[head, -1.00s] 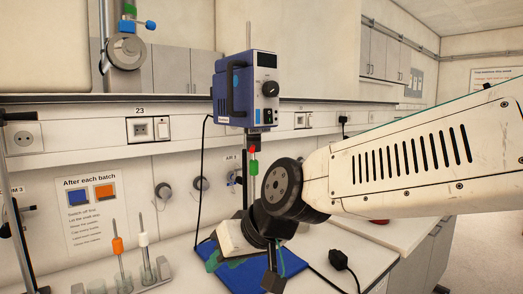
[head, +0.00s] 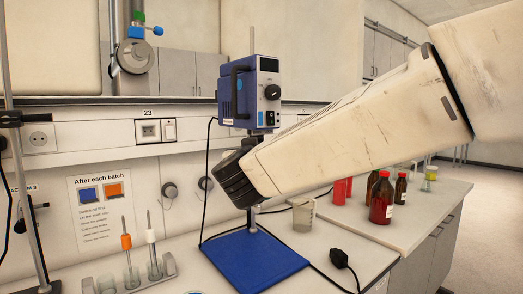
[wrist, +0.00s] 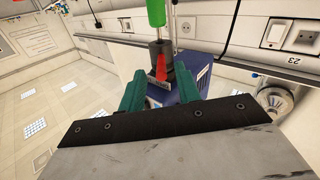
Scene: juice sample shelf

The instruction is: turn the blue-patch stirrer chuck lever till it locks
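The blue stirrer motor (head: 236,100) stands on its rod above a blue base mat (head: 255,262), with a small light-blue patch low on its front. My arm's wrist covers the chuck in the head view. In the wrist view the dark chuck (wrist: 158,52) hangs from the blue motor, with a red lever (wrist: 161,70) on it and a green piece (wrist: 156,12) beyond. My gripper (wrist: 159,82) has two teal fingers, spread apart. The red lever shows between the fingertips. I cannot tell whether either finger touches it. My fingers are hidden in the head view.
A glass beaker (head: 303,214) and brown bottles (head: 381,200) stand to the right. A rack (head: 127,282) with orange- and white-topped rods is at front left. A black cable and plug (head: 339,258) lie on the bench. A metal stand (head: 22,180) is at far left.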

